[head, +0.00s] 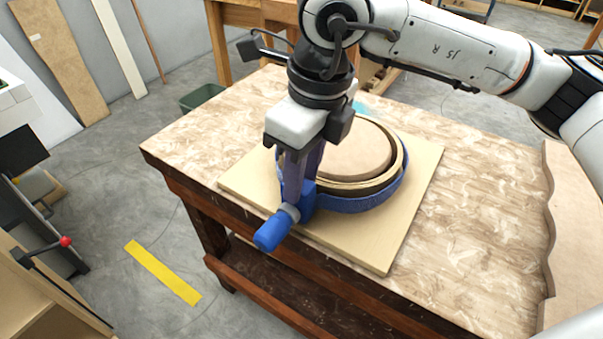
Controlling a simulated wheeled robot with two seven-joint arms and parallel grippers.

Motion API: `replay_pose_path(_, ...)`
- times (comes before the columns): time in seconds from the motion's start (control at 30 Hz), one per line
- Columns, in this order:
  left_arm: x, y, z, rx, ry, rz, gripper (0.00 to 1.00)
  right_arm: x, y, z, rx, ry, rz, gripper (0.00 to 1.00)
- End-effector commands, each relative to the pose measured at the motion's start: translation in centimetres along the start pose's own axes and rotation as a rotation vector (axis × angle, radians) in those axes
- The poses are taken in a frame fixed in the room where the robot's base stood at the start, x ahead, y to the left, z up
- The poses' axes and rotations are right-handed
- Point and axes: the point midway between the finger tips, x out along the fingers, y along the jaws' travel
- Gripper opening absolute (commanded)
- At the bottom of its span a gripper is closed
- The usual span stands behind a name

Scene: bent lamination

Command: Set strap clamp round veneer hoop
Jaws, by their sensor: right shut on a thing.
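The veneer hoop (400,158) is a pale ring around a round wooden form (350,152) on a square light board (405,215). A blue strap (365,203) of the strap clamp runs around the outside of the hoop, low on its near and right sides. The clamp's blue body and handle (272,231) stick out at the near left, over the board's edge. My right gripper (298,185) points down at the clamp body and is shut on it. It hides the left part of the hoop and strap. My left gripper is not in view.
The board lies on a wooden workbench (480,200) with bare room to its right. A wavy-edged panel (570,220) lies at the bench's right. A green bin (202,97) stands behind the bench. A red-knobbed lever (65,241) is at far left.

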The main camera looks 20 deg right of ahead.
Motion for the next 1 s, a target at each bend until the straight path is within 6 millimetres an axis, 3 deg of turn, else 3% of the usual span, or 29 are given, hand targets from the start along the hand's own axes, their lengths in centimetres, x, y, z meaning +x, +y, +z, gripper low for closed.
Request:
replay_pose_path(0.97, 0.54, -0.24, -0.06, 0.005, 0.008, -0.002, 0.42, 0.28, 0.03, -0.01, 0.000, 0.000, 0.001, 0.07)
replay_pose_path(1.0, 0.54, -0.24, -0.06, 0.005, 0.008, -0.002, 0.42, 0.29, 0.03, -0.01, 0.000, 0.000, 0.001, 0.33)
